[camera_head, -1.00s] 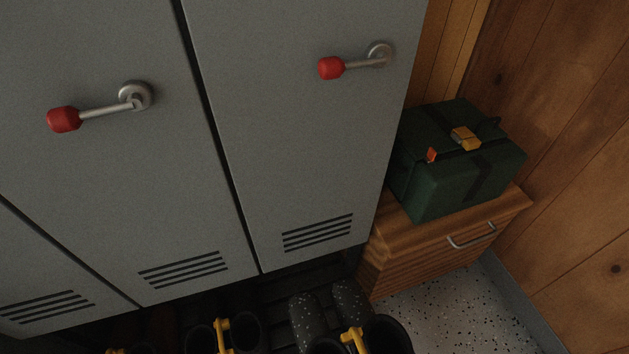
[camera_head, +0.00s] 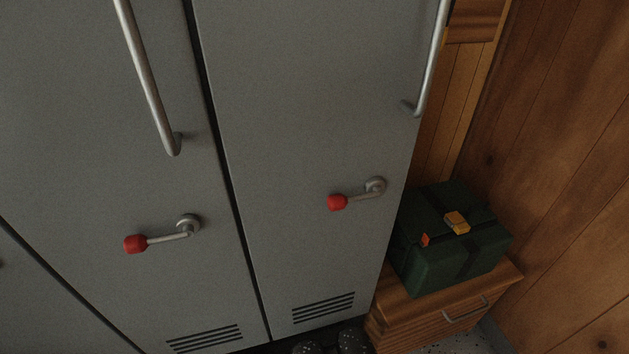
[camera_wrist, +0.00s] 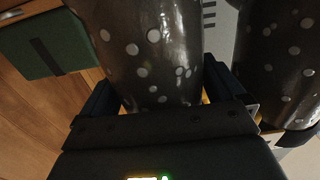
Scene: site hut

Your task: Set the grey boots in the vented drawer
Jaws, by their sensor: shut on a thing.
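The grey boots are dark grey with pale spots. In the wrist view one boot (camera_wrist: 155,50) stands between the fingers of my gripper (camera_wrist: 160,95), which is shut on it, with a bit of yellow showing at the grip. The second spotted boot (camera_wrist: 285,60) is just to the right. In the head view only the spotted tops (camera_head: 352,341) show at the bottom edge, and my gripper is out of view there. The drawer with slatted front (camera_head: 405,332) is in the low wooden cabinet at right. It is closed, with a metal bar handle (camera_head: 466,310).
A dark green case (camera_head: 452,262) with a yellow latch sits on the cabinet and shows in the wrist view too. Tall grey lockers (camera_head: 300,120) with red-knobbed levers and bar handles stand closed at left. A wooden wall (camera_head: 560,200) bounds the right. A little speckled floor shows at bottom right.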

